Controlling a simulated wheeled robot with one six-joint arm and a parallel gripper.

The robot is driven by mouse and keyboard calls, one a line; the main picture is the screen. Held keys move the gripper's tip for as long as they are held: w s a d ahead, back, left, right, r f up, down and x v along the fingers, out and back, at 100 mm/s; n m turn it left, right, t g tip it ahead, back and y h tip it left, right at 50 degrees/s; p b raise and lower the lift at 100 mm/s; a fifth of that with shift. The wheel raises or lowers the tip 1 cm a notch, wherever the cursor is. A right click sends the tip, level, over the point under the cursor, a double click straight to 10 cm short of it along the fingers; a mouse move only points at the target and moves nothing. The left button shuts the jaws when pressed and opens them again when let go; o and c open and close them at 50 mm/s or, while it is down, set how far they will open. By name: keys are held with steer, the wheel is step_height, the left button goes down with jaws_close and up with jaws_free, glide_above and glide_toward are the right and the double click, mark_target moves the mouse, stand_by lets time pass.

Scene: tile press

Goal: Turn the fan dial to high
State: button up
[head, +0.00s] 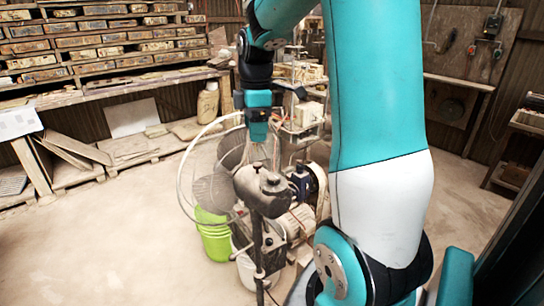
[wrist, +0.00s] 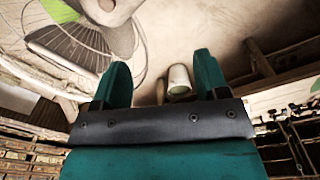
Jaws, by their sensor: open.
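The fan stands near the middle of the head view, with a round wire guard (head: 190,190), a dark grey motor housing (head: 262,190) and a dark pole (head: 257,245). Small details show on top of the housing, but I cannot make out the dial or its setting. My gripper (head: 258,132) is above the housing and appears apart from it. In the wrist view my gripper (wrist: 161,65) shows two teal fingers spread wide with nothing between them. Part of the fan guard (wrist: 85,35) and a grey rounded part, seemingly the housing (wrist: 110,10), show at upper left there.
A green bucket (head: 213,235) and a white bucket (head: 247,270) stand below the fan. Machinery with a motor (head: 298,220) is close behind and right of it. Shelves of tiles (head: 100,50) line the left wall. The floor (head: 120,250) at left is clear.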

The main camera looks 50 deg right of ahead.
glide_toward(274, 176)
steer(key=f+p, duration=0.1)
steer(key=f, duration=0.3)
steer(key=f+p, duration=0.2)
steer(key=f, duration=0.3)
steer(key=shift+w+a+f, duration=0.1)
steer(key=shift+w+f, duration=0.1)
steer(key=shift+f, duration=0.05)
steer(key=shift+c, duration=0.3)
steer(key=c, duration=0.9)
